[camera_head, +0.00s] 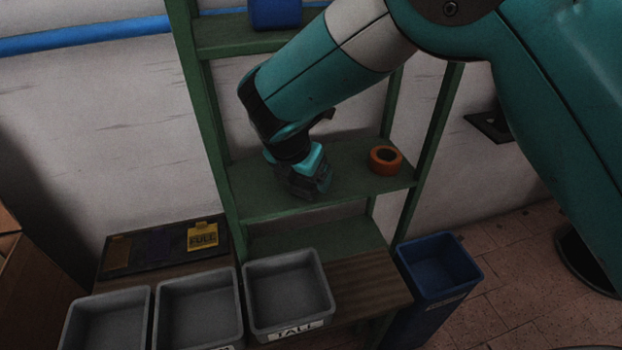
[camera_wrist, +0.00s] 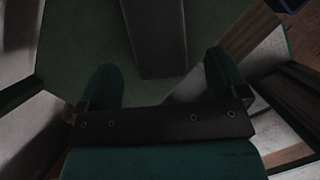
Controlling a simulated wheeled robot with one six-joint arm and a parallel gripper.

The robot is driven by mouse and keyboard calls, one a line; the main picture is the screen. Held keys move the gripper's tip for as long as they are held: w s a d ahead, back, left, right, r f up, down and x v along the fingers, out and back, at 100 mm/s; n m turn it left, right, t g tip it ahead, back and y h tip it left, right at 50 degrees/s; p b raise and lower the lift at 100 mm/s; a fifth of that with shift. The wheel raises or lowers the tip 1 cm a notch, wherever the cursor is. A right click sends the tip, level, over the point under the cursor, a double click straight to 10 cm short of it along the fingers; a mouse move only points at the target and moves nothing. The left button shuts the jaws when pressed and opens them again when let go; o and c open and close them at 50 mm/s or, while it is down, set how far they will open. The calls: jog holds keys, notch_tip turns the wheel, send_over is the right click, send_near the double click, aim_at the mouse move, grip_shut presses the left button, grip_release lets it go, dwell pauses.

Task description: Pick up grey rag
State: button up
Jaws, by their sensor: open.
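A dark grey, flat-sided rectangular thing (camera_wrist: 155,35) lies on the green shelf board in the wrist view, running from the top edge to between my fingers. It looks like the grey rag, folded, though the picture is dim. My gripper (camera_wrist: 160,68) is open, with one teal finger on each side of its near end, and I see gaps on both sides. In the head view my gripper (camera_head: 308,190) points down over the middle green shelf (camera_head: 350,190). I cannot make out the rag there; my gripper and arm hide that part of the shelf.
An orange tape roll (camera_head: 385,160) sits on the same shelf, right of my gripper. Green posts (camera_head: 437,150) flank the shelf. Grey bins (camera_head: 288,290) stand below on a bench, with a blue bin (camera_head: 438,265) to the right. A blue container (camera_head: 275,14) is on the shelf above.

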jog(key=shift+x, duration=1.2)
jog(key=c, duration=1.1)
jog(key=shift+r, duration=0.1)
